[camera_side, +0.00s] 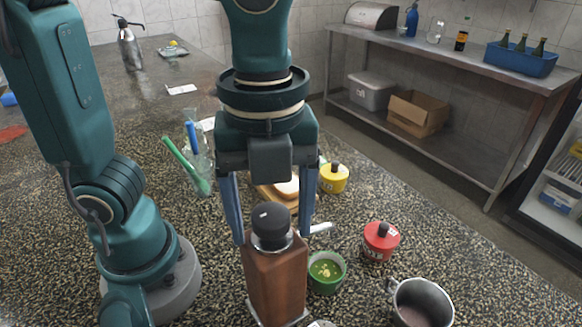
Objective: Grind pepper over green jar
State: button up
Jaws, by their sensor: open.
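A brown wooden pepper mill (275,275) with a black and silver top stands upright at the front centre of the speckled counter. My gripper (275,233) points down over it and is open, with one blue-grey finger on each side of the mill's top. I cannot tell whether either finger touches it. The green jar (326,272) is open just to the right of the mill and holds green contents with pale bits on top.
A red jar (381,241) and a metal mug (422,303) stand to the right. A yellow jar (333,178) and a wooden board with bread (287,189) are behind the mill. A glass with green and blue sticks (197,160) stands behind left.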

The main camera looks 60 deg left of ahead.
jog(key=n, duration=1.4)
jog(key=shift+n, duration=0.3)
jog(key=n, duration=1.3)
jog(key=shift+n, duration=0.3)
jog(key=shift+c, duration=0.3)
